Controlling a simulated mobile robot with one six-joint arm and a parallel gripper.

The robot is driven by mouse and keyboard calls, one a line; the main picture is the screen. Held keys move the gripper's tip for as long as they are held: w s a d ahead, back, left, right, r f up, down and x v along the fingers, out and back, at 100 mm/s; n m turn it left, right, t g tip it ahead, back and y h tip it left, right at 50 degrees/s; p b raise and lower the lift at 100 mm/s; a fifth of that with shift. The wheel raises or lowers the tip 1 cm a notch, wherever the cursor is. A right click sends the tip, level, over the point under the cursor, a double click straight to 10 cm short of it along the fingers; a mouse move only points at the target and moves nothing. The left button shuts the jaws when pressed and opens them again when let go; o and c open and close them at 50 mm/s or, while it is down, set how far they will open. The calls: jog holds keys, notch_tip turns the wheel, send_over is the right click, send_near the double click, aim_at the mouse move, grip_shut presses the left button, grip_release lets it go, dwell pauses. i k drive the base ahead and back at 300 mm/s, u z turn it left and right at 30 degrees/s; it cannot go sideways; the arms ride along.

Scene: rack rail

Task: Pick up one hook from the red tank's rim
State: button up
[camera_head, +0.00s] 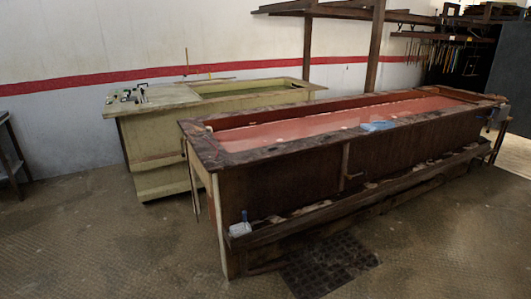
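The red tank (262,180) is a long dark wooden trough with red liquid (300,127) in it, running from the middle to the right of the head view. A blue item (378,126) lies on its near rim. A thin upright piece with a small crosspiece (346,168) is on its near side wall, below the rim; I cannot tell whether it is a hook. No hook is clearly made out on the rim at this size. My gripper is not in view.
A pale yellow-green tank (158,135) stands behind, with small dark and white items on its left end. A wall rack (440,37) holds hanging tools at the far right. A low ledge (330,210) runs along the red tank's near side. Front-left floor is clear.

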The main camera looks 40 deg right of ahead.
aim_at(274, 148)
jog(key=z, duration=0.1)
jog(key=i, duration=0.9)
jog(key=u, duration=0.05)
